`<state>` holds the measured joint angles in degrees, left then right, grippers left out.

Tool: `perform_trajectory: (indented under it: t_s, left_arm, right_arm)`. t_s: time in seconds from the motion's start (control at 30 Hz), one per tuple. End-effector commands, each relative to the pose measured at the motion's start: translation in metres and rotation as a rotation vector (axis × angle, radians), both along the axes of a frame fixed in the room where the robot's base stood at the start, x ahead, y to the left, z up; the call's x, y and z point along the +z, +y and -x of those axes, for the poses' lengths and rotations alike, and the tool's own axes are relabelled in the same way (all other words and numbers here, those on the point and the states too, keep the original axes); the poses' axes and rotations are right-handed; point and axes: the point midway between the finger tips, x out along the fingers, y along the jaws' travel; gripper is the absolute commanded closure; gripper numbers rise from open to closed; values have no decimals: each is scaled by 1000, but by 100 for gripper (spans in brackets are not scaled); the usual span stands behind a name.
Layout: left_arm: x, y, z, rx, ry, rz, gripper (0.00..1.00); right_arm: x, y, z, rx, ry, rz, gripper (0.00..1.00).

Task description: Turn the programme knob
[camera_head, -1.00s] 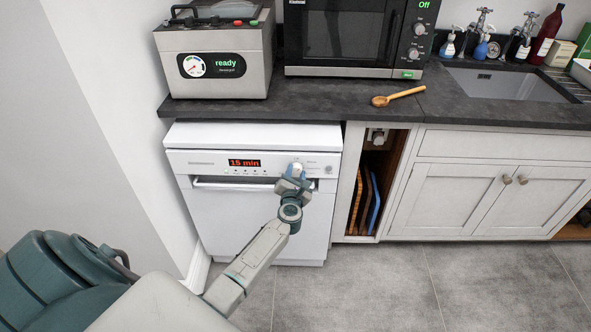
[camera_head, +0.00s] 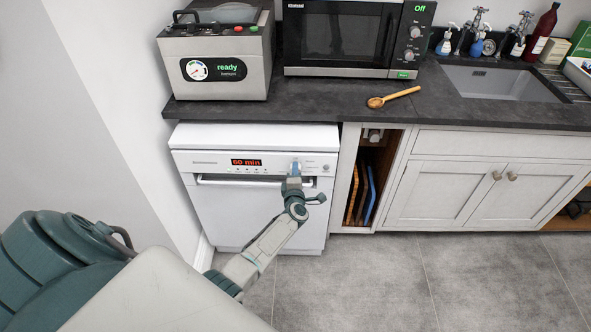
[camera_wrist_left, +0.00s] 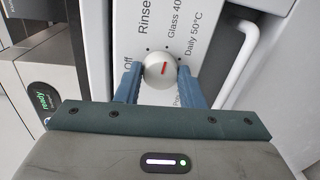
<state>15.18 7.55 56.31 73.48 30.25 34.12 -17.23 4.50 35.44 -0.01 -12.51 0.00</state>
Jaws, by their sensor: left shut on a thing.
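The programme knob (camera_wrist_left: 152,76) is round and pale with a red pointer line, on the front panel of a white dishwasher (camera_head: 225,215). My left gripper (camera_wrist_left: 160,72) is shut on the knob, with one blue finger on each side of it. In the head view the left gripper (camera_head: 294,170) is at the right part of the panel and largely hides the knob. Printed labels around the knob include Off, Rinse, Glass 40 and Daily 50°C; one more is partly hidden by a finger. The red display (camera_head: 246,162) reads 60 min. My right gripper is out of view.
The dishwasher's handle bar (camera_head: 240,182) runs just below the panel. A dark worktop (camera_head: 330,108) above carries a vacuum machine (camera_head: 213,60), a microwave (camera_head: 340,35) and a wooden spoon (camera_head: 395,97). Grey floor in front is clear.

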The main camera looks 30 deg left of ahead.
Motion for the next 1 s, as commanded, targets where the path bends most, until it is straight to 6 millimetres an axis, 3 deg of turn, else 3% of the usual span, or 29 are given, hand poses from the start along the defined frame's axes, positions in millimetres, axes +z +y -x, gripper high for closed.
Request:
perform_trajectory:
  t_s: [0.4,1.0]
  left_arm:
    - [1,-1,0,-1,208,-335,88]
    - [-2,-1,-1,1,452,-735,88]
  right_arm:
    - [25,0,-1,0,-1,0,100]
    - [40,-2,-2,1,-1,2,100]
